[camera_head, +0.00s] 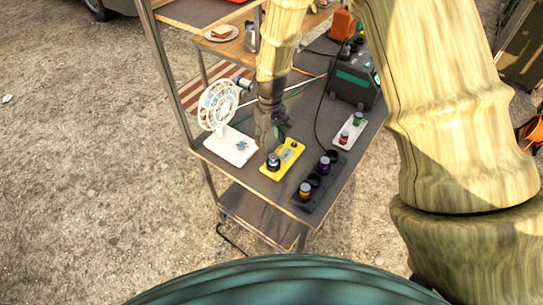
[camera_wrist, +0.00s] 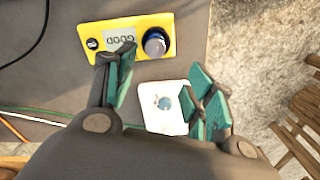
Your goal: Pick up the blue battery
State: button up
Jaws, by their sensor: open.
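The blue battery (camera_head: 273,163) stands upright in the yellow tester (camera_head: 291,152) on the table, at the tester's near left end. In the wrist view the battery (camera_wrist: 155,43) shows its pale round top with a blue edge, at the right end of the tester (camera_wrist: 125,20), whose screen reads GOOD. My gripper (camera_head: 270,135) is above the table, just behind the battery and apart from it. In the wrist view my gripper (camera_wrist: 163,78) is open, its green-padded fingers spread with nothing held; the battery lies beyond the fingertips.
A white stand (camera_head: 231,146) with a wheel-like fan (camera_head: 218,104) stands left of the tester. A dark holder (camera_head: 315,187) with a yellow-banded and a purple battery lies right, near the edge. A white holder (camera_head: 348,132) with red and green batteries and a dark charger box (camera_head: 352,85) stand behind.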

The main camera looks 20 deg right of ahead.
aim_at(274, 156)
jog(key=f, duration=0.1)
jog(key=d+f, duration=0.1)
jog(key=f, duration=0.1)
jog(key=shift+f+p, duration=0.3)
jog(key=shift+p, duration=0.1)
jog(key=shift+f, duration=0.15)
jog(key=shift+s, duration=0.25)
jog(key=shift+f+p, duration=0.25)
jog(key=shift+p, duration=0.15)
jog(key=shift+w+d+f+p, duration=0.1)
jog(key=shift+f+p, duration=0.45)
jog(key=shift+f, duration=0.3)
jog(key=shift+f+p, duration=0.55)
jog(key=shift+f, duration=1)
grip_shut()
